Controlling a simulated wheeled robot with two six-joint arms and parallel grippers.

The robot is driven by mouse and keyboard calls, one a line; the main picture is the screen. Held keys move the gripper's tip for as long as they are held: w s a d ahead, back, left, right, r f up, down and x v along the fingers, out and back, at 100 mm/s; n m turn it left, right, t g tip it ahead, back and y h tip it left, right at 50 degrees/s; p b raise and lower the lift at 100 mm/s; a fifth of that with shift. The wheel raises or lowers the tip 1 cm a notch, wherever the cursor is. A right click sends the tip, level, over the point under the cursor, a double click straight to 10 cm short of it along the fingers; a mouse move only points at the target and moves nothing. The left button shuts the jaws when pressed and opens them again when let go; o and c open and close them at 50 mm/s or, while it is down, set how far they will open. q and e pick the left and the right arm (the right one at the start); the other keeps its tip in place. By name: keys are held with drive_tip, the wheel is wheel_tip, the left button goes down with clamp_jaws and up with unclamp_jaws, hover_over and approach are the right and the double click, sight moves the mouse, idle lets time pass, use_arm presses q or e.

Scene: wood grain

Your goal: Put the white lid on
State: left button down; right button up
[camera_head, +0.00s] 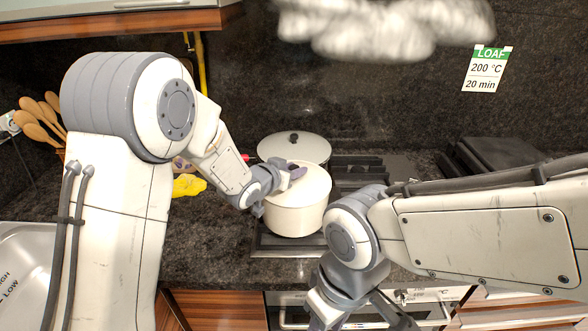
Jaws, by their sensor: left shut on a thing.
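A white pot (296,220) stands on the hob near the middle of the head view. A white lid (312,184) is over its mouth. My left gripper (291,176) reaches in from the left and is shut at the top of the lid, where its fingers hide the handle. I cannot tell whether the lid rests fully on the rim or is slightly above it. My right gripper (362,318) is low at the bottom edge, in front of the counter, apart from the pot and partly cut off. Its jaw opening is unclear.
A second pot with a pale lid and black knob (293,138) stands just behind the white pot. Hob grates (372,168) lie to the right. A blurred pale shape hangs at top.

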use_arm(q)
drive_tip(key=shift+f, duration=0.15)
drive_tip(key=shift+c, duration=2.4)
unclamp_jaws()
drive_tip(key=shift+f, duration=0.1)
drive_tip(key=shift+s, duration=0.1)
drive_tip(key=b+v, duration=0.2)
drive_tip(key=v, duration=0.8)
drive_tip(key=shift+s+a, duration=0.1)
drive_tip(key=shift+a, duration=0.1)
